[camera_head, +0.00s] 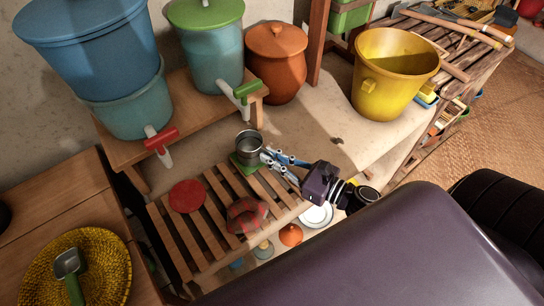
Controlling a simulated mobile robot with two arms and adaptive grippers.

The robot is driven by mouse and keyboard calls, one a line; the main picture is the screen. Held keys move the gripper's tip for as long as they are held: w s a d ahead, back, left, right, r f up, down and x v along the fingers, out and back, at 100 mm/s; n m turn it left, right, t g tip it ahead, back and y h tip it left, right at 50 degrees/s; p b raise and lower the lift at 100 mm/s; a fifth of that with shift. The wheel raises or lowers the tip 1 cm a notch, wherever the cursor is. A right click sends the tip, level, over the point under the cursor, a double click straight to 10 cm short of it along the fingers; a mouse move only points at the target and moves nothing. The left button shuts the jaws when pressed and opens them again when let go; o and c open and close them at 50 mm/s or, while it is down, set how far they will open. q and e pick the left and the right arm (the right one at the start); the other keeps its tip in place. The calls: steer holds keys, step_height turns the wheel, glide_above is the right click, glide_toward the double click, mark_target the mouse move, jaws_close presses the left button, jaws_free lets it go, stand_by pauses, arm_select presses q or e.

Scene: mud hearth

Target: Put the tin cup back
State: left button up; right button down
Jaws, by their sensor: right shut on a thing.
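The tin cup (248,150) is a small grey metal cup, upright near the middle of the view. It is at a small green square mat (238,161) at the back end of a slatted wooden rack; I cannot tell whether it touches the mat. My right gripper (266,158) reaches in from the lower right and is shut on the cup's near right side. Its fingers hide part of that side. My left gripper is not in view.
Water containers with a red tap (161,139) and a green tap (245,89) stand on a wooden bench behind. A clay pot (277,65) and yellow bucket (392,75) stand farther right. A red disc (187,196) and patterned cloth (246,214) lie on the rack.

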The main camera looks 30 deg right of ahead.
steer(key=c, duration=2)
jaws_free()
steer(key=shift+f, duration=0.1)
steer(key=shift+c, duration=0.2)
steer(key=shift+r+p, duration=0.25)
steer(key=shift+p, duration=0.05)
steer(key=b+v, duration=0.2)
steer(key=v, duration=0.9)
steer(key=shift+d+f, duration=0.1)
steer(key=shift+s+d, duration=0.25)
steer(key=shift+s, duration=0.2)
